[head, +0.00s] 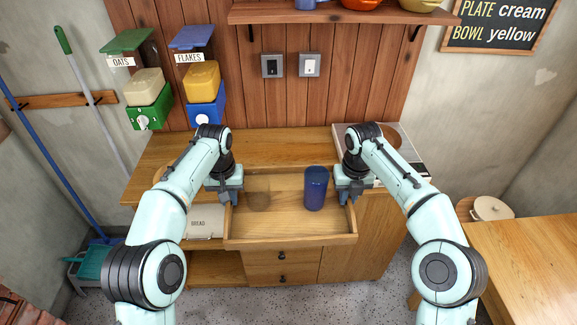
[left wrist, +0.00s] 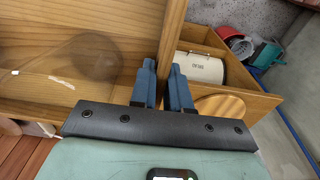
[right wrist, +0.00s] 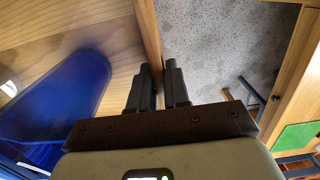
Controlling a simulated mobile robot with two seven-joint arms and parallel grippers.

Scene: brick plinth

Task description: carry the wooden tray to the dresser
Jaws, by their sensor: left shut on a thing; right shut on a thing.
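The wooden tray (head: 290,240) is level in front of me, its far part overlapping the top of the dresser (head: 280,147) in the head view. I cannot tell whether it touches the dresser. A blue tumbler (head: 316,188) stands upright in the tray's right half. A see-through round vessel (head: 259,194) is in the left half; it also shows in the left wrist view (left wrist: 95,58). My left gripper (head: 223,196) is shut on the tray's left wall (left wrist: 173,38). My right gripper (head: 347,195) is shut on its right wall (right wrist: 149,35).
An open drawer with a white bread box (head: 205,221) sits left of the tray. A white-edged board or appliance (head: 410,158) lies on the dresser's right end. Cereal dispensers (head: 203,85) hang on the back wall. A wooden table (head: 525,255) stands at the right.

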